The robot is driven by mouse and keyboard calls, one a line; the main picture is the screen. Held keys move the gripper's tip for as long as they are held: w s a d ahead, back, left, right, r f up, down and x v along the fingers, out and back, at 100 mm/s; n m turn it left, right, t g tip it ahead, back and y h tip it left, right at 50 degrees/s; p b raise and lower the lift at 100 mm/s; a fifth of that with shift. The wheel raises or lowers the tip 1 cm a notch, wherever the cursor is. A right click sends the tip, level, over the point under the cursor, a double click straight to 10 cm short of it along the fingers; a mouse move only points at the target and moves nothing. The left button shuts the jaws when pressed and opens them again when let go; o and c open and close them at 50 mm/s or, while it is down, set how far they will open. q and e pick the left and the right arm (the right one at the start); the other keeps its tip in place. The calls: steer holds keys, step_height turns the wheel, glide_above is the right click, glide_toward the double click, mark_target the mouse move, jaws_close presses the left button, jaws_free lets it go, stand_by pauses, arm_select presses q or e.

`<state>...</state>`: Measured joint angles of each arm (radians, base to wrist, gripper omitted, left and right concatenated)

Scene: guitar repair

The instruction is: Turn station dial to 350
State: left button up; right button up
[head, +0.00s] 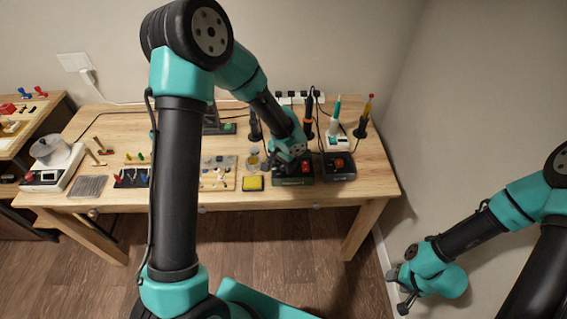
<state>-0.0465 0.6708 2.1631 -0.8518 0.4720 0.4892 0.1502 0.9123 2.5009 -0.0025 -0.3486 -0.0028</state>
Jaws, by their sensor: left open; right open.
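My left gripper (287,158) hangs over the right part of the wooden bench, just above a dark green-black box (293,181) with a red part on its top. It is open, and its fingertips are small and partly hidden by my own arm. To its right is a dark box (339,176) with an orange-red knob (339,163). Behind that stands a white unit (336,143) with a teal-handled tool upright. No dial reading is legible, and I cannot tell which unit is the station. My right gripper (400,290) is open and empty, off the bench at lower right.
Upright tools with dark stands (361,126) and a power strip (300,98) line the back. A yellow block (253,183) lies left of the green-black box. A white device with a round top (54,157) stands at the bench's left end. Floor in front is clear.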

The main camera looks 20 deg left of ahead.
arm_select(q)
steer(key=c, duration=0.9)
